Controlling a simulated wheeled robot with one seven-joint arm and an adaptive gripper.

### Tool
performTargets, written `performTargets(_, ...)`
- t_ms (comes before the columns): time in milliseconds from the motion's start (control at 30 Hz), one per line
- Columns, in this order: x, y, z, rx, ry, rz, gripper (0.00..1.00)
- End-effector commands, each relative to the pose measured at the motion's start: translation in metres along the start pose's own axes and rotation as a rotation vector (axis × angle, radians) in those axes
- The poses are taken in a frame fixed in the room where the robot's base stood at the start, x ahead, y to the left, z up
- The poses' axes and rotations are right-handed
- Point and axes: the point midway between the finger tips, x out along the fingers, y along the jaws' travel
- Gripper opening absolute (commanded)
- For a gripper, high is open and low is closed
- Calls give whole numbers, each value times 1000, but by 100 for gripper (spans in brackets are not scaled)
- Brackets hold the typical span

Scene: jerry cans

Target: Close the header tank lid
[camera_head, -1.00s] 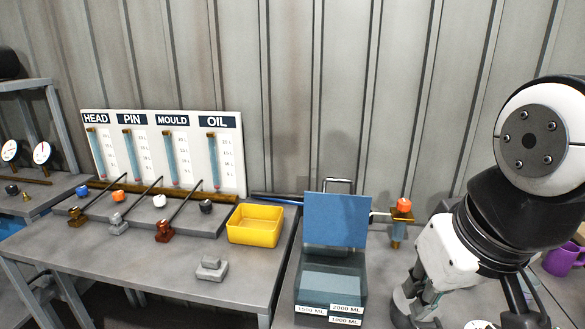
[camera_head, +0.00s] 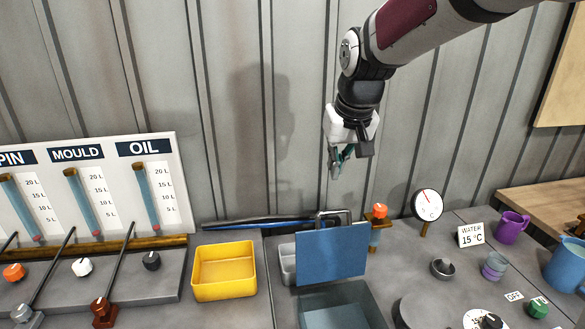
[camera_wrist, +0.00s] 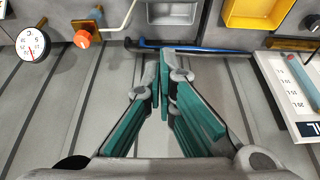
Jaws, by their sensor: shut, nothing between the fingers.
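The header tank (camera_head: 335,300) is an open grey-blue box at the bottom centre of the head view. Its flat blue lid (camera_head: 331,252) stands up at the box's rear edge, so the lid is open. My gripper (camera_head: 338,172) hangs above and behind the lid, near the back wall, pointing down and clear of it. In the wrist view, the green finger pads of my gripper (camera_wrist: 164,62) come together at the tips with nothing between them. I cannot make out the lid in the wrist view.
A yellow bin (camera_head: 224,271) stands left of the tank. An orange-knobbed valve (camera_head: 379,212) and a round gauge (camera_head: 427,205) are to its right. A blue and black bar (camera_head: 265,222) lies along the wall. Air above the lid is free.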

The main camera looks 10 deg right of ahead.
Motion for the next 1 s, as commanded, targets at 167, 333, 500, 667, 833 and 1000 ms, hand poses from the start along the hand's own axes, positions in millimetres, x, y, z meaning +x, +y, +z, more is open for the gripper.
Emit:
performTargets(167, 22, 0, 2, 0, -6, 0, 0)
performTargets(333, 56, 0, 2, 0, -7, 0, 0)
performTargets(500, 89, 0, 2, 0, -6, 0, 0)
performTargets(667, 83, 0, 15, 0, 0, 0, 0)
performTargets(833, 74, 0, 28, 0, -1, 0, 0)
performTargets(1000, 71, 0, 32, 0, 0, 0, 0)
